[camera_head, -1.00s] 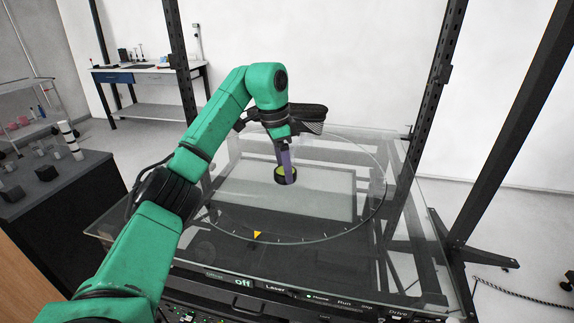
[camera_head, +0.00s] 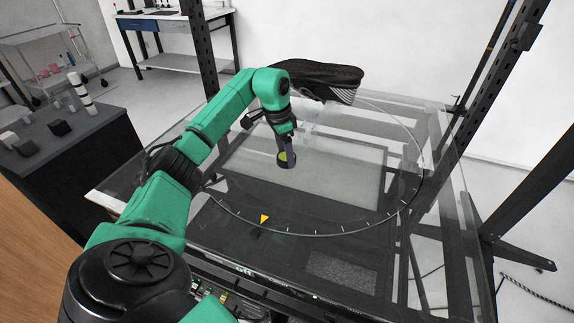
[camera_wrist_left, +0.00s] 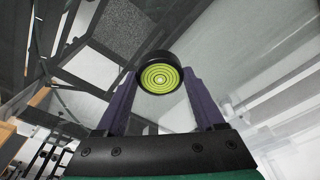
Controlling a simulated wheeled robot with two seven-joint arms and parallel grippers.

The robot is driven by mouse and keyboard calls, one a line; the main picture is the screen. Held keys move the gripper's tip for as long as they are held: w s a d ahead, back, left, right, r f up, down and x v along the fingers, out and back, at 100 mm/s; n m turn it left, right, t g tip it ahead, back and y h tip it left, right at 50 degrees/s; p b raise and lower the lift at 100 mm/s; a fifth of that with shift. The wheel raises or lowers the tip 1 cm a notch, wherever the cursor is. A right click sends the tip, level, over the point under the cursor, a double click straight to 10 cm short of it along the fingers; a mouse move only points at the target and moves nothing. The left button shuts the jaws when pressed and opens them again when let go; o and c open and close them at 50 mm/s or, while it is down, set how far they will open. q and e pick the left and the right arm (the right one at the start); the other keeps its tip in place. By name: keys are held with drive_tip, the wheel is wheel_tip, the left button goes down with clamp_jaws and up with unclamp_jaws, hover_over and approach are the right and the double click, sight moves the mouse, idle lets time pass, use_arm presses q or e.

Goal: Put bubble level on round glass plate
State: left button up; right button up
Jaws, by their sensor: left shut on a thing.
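The bubble level is a short black cylinder with a yellow-green ringed face; it shows in the left wrist view (camera_wrist_left: 160,79) between the two purple fingertips, and in the head view (camera_head: 286,159). My left gripper (camera_head: 284,150) is shut on it, and it also shows in the left wrist view (camera_wrist_left: 160,85). The round glass plate (camera_head: 345,229) is a large clear disc with tick marks along its edge and a yellow marker. The gripper and level are over the plate's left-middle part. I cannot tell whether the level touches the glass. My right gripper is not in view.
A dark shoe (camera_head: 318,76) is at the plate's far edge, behind my left wrist. Black upright posts (camera_head: 508,90) stand around the turntable. A dark cabinet (camera_head: 75,150) with small blocks is on the left. The front and right of the plate are clear.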

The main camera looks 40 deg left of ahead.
sight(286, 176)
use_arm(q)
wheel_tip(286, 176, down, 3)
drive_tip(key=shift+r, duration=0.2)
wheel_tip(286, 176, down, 2)
drive_tip(key=shift+s+d+f, duration=0.1)
drive_tip(key=shift+d+f, duration=0.05)
drive_tip(key=shift+f, duration=0.25)
drive_tip(key=o, duration=1.4)
drive_tip(key=r, duration=0.4)
drive_tip(key=s+r, duration=0.1)
drive_tip(key=r, duration=0.3)
drive_tip(key=a+r, duration=0.1)
drive_tip(key=r, duration=0.3)
drive_tip(key=shift+s+r, duration=0.1)
drive_tip(key=shift+s, duration=0.15)
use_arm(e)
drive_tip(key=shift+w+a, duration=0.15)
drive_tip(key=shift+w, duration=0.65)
